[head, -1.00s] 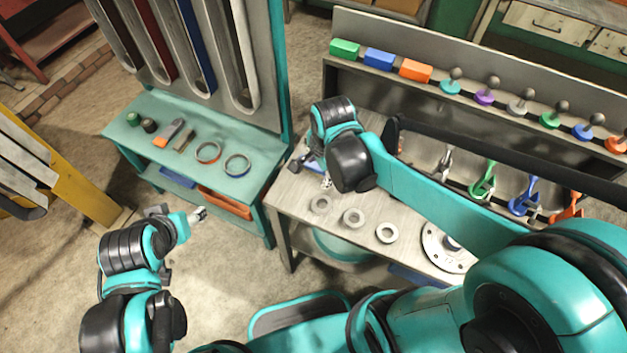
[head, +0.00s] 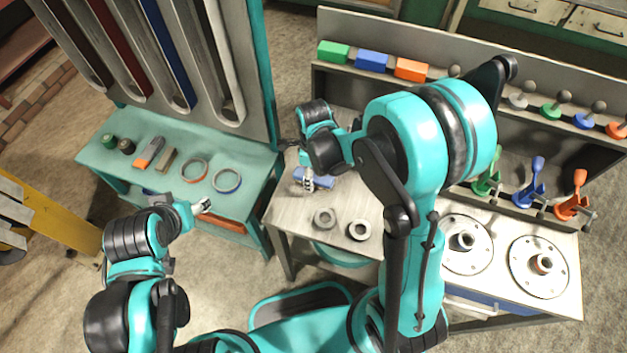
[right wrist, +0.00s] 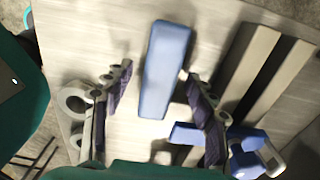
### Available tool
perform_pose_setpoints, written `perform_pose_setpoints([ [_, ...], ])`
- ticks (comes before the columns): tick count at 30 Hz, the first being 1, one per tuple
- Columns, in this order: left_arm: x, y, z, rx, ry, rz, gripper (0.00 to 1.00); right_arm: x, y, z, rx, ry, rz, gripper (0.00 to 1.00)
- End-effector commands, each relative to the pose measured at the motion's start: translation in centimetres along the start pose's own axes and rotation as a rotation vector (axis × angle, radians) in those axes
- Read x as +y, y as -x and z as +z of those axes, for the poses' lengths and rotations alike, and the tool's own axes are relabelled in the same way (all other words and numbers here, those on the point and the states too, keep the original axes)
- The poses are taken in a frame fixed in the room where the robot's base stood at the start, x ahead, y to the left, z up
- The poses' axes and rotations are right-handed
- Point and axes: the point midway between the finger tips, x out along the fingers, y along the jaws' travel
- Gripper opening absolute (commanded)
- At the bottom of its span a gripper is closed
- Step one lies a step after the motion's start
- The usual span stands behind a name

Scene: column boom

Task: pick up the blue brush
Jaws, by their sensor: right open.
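A long blue block (right wrist: 166,68), which I take for the blue brush, lies on the grey bench between and beyond my right fingertips in the right wrist view. Its blue surface (head: 318,178) also shows in the head view, partly hidden by my right gripper (head: 308,182). In the wrist view the right gripper (right wrist: 157,74) is open, with one finger on each side of the block. I cannot tell whether they touch it. My left gripper (head: 204,205) is near the front of the teal bench, away from the block; its jaws are too small to read.
Two grey bars (right wrist: 250,75) and a blue-handled tool (right wrist: 250,150) lie right of the block. Metal rings (head: 325,218) are on the bench front. Coloured blocks (head: 372,61) and knobs line the back ledge. A teal side bench (head: 103,158) stands left.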

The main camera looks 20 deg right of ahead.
Motion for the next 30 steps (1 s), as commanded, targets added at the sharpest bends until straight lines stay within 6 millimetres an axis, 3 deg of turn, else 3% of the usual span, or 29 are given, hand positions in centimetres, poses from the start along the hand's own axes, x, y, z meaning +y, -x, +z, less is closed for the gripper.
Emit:
perform_pose_setpoints([
  [2,0.0,-0.4,0.3,0.000,0.000,0.000,0.58,0.0,-1.0,0.0,0.000,0.000,0.000,0.57],
  [8,0.0,-0.3,0.2,0.000,0.000,0.000,0.58,0.0,-1.0,0.0,0.000,0.001,0.000,0.57],
  [11,0.0,-0.3,0.2,0.000,0.000,0.000,0.58,0.0,-0.9,0.0,0.000,0.001,0.000,0.36],
  [15,0.0,-0.3,0.2,0.000,0.000,0.000,0.58,0.0,-0.9,0.0,0.000,0.001,0.000,0.01],
  [24,0.0,-0.2,0.1,0.000,0.000,0.000,0.58,0.0,-0.6,0.0,0.000,0.001,0.000,0.00],
  [30,0.0,0.9,-0.7,0.000,0.000,0.000,0.58,0.0,2.6,0.0,0.000,0.001,0.000,0.00],
])
